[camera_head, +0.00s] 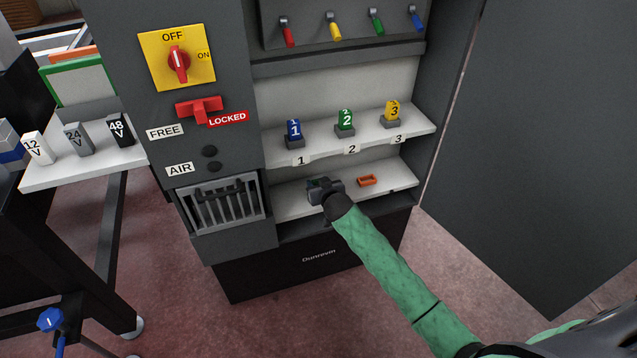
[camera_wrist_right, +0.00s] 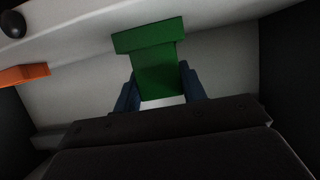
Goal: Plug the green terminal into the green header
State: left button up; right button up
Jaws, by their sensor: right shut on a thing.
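My right gripper (camera_head: 318,188) reaches in at the lower shelf, its dark fingers shut. In the right wrist view its two blue-grey fingertips (camera_wrist_right: 160,90) sit on either side of a green block, the green terminal (camera_wrist_right: 156,76). A wider green bar (camera_wrist_right: 148,36) lies across the block's far end. I cannot tell whether this bar is the green header or part of the terminal. In the head view only a small green patch shows at the gripper, and the gripper hides the rest. My left gripper is not in view.
An orange header-like piece (camera_head: 367,181) sits on the lower shelf (camera_head: 295,203) beside the gripper. Numbered blue (camera_head: 294,131), green (camera_head: 345,120) and yellow (camera_head: 392,112) blocks stand on the shelf above. The open cabinet door (camera_head: 540,150) is at right.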

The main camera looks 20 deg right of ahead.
jog(key=shift+f, duration=0.65)
jog(key=o, duration=1.1)
jog(key=shift+c, duration=0.2)
jog(key=shift+f, duration=0.1)
jog(key=shift+s, duration=0.1)
jog(key=shift+s, duration=0.35)
jog(key=v, duration=0.7)
jog(key=shift+w, duration=0.1)
